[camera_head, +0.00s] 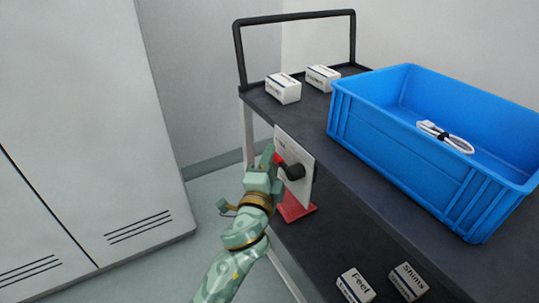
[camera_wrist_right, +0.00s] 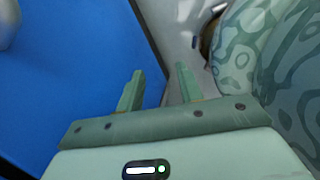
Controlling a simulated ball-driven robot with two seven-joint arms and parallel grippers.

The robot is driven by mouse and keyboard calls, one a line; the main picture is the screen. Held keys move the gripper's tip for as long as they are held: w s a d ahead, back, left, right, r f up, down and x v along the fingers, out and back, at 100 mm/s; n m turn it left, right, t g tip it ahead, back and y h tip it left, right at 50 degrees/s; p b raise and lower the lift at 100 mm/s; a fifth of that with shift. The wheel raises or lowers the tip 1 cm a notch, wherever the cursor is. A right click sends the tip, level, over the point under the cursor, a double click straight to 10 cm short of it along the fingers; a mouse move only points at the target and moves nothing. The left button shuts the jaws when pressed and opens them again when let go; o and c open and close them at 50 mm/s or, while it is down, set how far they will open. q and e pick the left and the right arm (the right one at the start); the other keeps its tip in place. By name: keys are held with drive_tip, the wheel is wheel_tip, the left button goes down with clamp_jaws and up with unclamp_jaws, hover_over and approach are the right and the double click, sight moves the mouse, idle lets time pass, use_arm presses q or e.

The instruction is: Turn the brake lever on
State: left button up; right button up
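The brake lever (camera_head: 278,157) shows as a short red piece beside a black round hub (camera_head: 294,172) on a white upright plate (camera_head: 307,157) at the cart's side. A red base (camera_head: 294,209) shows below the plate. My left gripper (camera_head: 267,155) is at the lever, its fingers overlapping the red piece. Its finger gap is too small to see, so I cannot tell whether it grips the lever. In the right wrist view my right gripper (camera_wrist_right: 156,72) has its two fingers apart with nothing between them. It is not in the head view.
A dark cart (camera_head: 337,171) carries a blue crate (camera_head: 385,140) with a white cable (camera_head: 446,138) inside. Two white boxes (camera_head: 283,89) (camera_head: 322,78) stand at its back. Labelled boxes (camera_head: 355,287) (camera_head: 408,281) sit on the lower shelf. A grey cabinet (camera_head: 80,120) stands left, with floor between.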

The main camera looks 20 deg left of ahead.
use_arm(q)
clamp_jaws()
